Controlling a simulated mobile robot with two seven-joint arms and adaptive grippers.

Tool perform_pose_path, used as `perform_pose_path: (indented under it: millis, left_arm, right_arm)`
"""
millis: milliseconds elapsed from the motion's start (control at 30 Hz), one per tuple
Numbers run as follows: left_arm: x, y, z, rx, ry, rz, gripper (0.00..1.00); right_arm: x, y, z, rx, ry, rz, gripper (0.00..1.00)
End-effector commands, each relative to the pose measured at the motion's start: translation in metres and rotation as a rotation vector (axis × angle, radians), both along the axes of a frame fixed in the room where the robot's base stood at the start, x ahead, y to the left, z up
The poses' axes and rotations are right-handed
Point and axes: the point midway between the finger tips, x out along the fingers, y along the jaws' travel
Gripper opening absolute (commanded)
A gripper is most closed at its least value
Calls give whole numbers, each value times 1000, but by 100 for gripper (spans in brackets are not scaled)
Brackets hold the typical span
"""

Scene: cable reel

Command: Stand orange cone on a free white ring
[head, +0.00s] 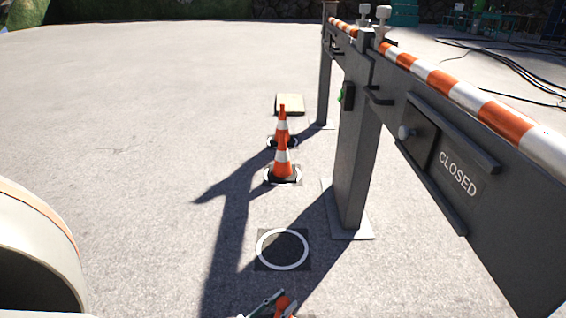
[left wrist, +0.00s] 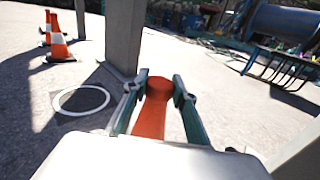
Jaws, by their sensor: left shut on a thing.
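My left gripper (head: 272,303) is at the bottom edge of the head view, shut on an orange cone (head: 283,304). In the left wrist view, the held cone (left wrist: 152,118) shows as a plain orange shape between the two fingers (left wrist: 158,90); its lower part is hidden. A bare white ring (head: 282,249) on a dark square lies on the ground just beyond the gripper; in the left wrist view it is to the left (left wrist: 81,99). A nearer standing cone (head: 283,162) and a farther one (head: 282,128) stand upright on rings beyond it. My right gripper is not in view.
A grey barrier (head: 400,125) marked CLOSED, with an orange-and-white rail (head: 440,80), runs along the right. Its post (head: 355,160) stands on a base plate close to the bare ring. The pavement to the left is open.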

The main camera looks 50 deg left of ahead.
Motion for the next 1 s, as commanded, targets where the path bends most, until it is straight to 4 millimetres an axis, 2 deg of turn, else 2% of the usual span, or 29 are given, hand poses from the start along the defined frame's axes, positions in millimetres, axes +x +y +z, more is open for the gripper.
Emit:
perform_pose_path:
  millis: [67, 100, 133, 567, 767, 1000]
  left_arm:
    - [1, 0, -1, 0, -3, 1, 0]
    - [0, 0, -2, 0, 0, 0, 37]
    - [0, 0, -2, 0, 0, 0, 43]
    - [-1, 0, 1, -1, 0, 0, 43]
    - [-30, -2, 2, 1, 2, -1, 43]
    - [-80, -7, 2, 0, 1, -1, 43]
  right_arm:
    - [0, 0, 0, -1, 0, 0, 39]
    - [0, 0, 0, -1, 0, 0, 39]
    - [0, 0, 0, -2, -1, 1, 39]
    - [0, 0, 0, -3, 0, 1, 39]
    - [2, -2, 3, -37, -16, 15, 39]
    - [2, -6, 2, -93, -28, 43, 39]
